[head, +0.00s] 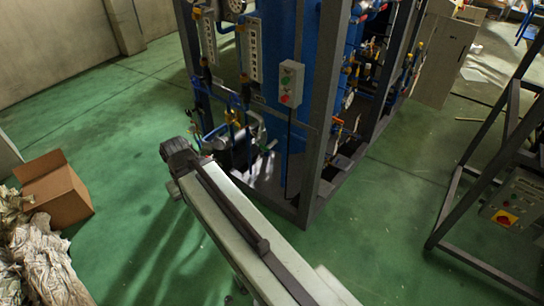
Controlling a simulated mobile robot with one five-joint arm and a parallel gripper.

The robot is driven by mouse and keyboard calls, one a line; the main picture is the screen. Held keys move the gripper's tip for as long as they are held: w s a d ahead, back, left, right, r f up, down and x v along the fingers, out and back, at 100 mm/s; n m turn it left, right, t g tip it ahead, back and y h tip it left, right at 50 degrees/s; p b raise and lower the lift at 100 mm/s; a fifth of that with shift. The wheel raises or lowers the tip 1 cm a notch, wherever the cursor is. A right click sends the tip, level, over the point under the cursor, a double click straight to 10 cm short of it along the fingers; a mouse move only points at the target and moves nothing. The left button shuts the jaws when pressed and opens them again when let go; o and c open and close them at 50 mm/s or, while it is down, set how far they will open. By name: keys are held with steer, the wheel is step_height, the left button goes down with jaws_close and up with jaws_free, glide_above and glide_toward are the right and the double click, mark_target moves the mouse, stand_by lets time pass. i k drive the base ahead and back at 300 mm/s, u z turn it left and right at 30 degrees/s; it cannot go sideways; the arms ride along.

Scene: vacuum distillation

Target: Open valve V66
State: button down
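My pale arm reaches from the bottom right up to the left, and its dark end block stands just in front of the blue equipment rack (318,150). I cannot make out gripper fingers at that end, so open or shut does not show. Valves and pipework sit low on the rack's left side, just beyond the arm's end. Among them are a yellow fitting (232,116) and blue pipes (203,89). No valve label is readable, so I cannot tell which one is V66. The arm's end hides part of the lower pipework.
A grey control box (291,83) with green and red buttons hangs on the rack. An open cardboard box (58,190) and crumpled sheeting (40,255) lie at left. A dark metal frame (478,180) stands at right. Green floor (120,130) is clear left of the rack.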

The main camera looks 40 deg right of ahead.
mark_target(263, 147)
steer(key=z, duration=0.1)
steer(key=i, duration=1)
steer(key=u, duration=0.05)
